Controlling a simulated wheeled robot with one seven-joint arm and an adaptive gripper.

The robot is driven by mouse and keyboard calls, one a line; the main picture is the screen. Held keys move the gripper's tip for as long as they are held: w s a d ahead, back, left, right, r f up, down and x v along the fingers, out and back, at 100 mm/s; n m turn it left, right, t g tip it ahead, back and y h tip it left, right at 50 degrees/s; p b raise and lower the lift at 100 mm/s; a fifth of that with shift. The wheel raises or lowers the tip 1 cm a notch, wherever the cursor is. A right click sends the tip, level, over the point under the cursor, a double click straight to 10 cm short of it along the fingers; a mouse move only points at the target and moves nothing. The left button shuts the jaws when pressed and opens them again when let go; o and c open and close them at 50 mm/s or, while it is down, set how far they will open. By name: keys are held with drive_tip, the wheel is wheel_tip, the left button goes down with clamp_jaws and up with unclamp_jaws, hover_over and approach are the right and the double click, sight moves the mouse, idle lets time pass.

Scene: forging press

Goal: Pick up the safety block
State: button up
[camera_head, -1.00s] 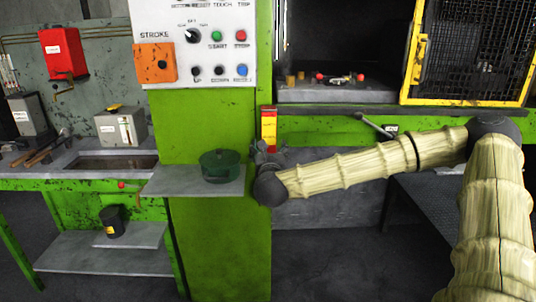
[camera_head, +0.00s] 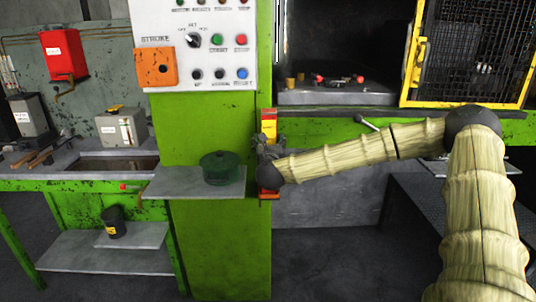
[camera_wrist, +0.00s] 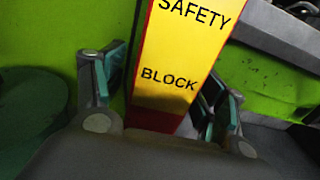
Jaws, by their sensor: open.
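The safety block (camera_wrist: 172,78) is a yellow upright block with red edges and a red lower part, lettered "SAFETY BLOCK". In the wrist view it stands between the two teal-padded fingers of my gripper (camera_wrist: 163,95). The fingers are open, one on each side of it; a gap shows on the left, and contact on the right is hard to tell. In the head view the block (camera_head: 269,122) stands against the green press column. My gripper (camera_head: 264,145) is in front of its middle and hides part of it. A bit of its red lower end shows below my wrist.
A small grey shelf (camera_head: 165,182) with a dark green pot (camera_head: 221,168) is just left of my gripper. The control panel (camera_head: 194,45) is above on the column. A lever (camera_head: 366,122) sticks out to the right. The press bed (camera_head: 337,92) lies behind.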

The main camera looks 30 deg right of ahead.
clamp_jaws()
drive_tip(key=shift+r, duration=0.1)
idle(0.4)
drive_tip(key=shift+r, duration=0.1)
